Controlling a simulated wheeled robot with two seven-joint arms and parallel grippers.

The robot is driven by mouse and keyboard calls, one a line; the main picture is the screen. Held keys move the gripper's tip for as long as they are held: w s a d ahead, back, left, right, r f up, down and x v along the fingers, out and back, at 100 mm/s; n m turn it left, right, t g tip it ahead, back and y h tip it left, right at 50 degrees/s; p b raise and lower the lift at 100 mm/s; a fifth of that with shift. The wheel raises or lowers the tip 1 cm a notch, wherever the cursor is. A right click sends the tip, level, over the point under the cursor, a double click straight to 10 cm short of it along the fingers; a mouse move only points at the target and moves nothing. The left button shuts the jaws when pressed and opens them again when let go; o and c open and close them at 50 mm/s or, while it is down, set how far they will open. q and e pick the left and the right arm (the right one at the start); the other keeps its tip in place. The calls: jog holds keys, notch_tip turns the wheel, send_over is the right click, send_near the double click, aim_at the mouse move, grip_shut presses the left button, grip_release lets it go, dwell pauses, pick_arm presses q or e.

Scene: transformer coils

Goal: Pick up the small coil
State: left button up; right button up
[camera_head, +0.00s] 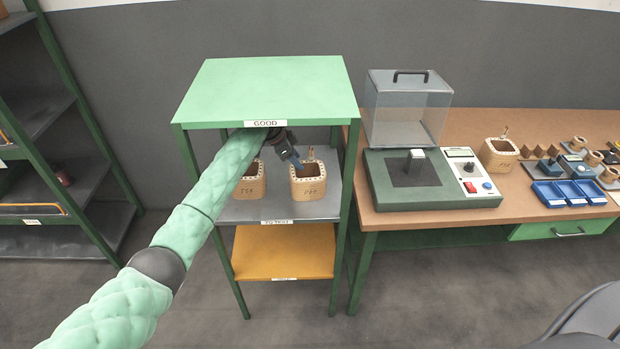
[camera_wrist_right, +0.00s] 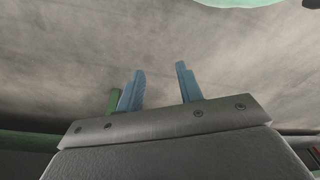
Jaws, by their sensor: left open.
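Two tan, block-shaped coils with dark centres stand upright on the grey middle shelf: a left coil (camera_head: 250,187), partly hidden by my left arm, and a right coil (camera_head: 308,186). My left gripper (camera_head: 296,162) is open, with its blue fingers at the upper left edge of the right coil; I cannot tell whether they touch it. A similar coil (camera_head: 499,156) stands on the workbench. I cannot tell which coil is the small one. My right gripper (camera_wrist_right: 160,70) is open and empty, its blue fingers apart above grey floor in the right wrist view.
The green shelf top labelled GOOD (camera_head: 268,90) lies above my left forearm. The orange lower shelf (camera_head: 284,255) is empty. The workbench (camera_head: 480,225) at the right holds a tester with a clear cover (camera_head: 405,110), blue bins (camera_head: 568,193) and several small parts.

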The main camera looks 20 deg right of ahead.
aim_at(307, 173)
pick_arm(q)
jog(key=shift+d+f, duration=0.35)
jog(key=p+x, duration=0.2)
jog(key=x, duration=0.1)
jog(key=shift+s+d+f+p, duration=0.15)
jog(key=shift+p, duration=0.25)
jog(key=shift+d+f, duration=0.25)
jog(key=shift+f, duration=0.4)
pick_arm(e)
notch_tip(307, 173, down, 7)
jog(key=s+d, duration=0.2)
jog(key=shift+s+d+r+t, duration=0.2)
jog(key=shift+s+d+t, duration=0.05)
jog(key=shift+d+t, duration=0.05)
pick_arm(q)
jog(key=shift+r, duration=0.1)
grip_shut()
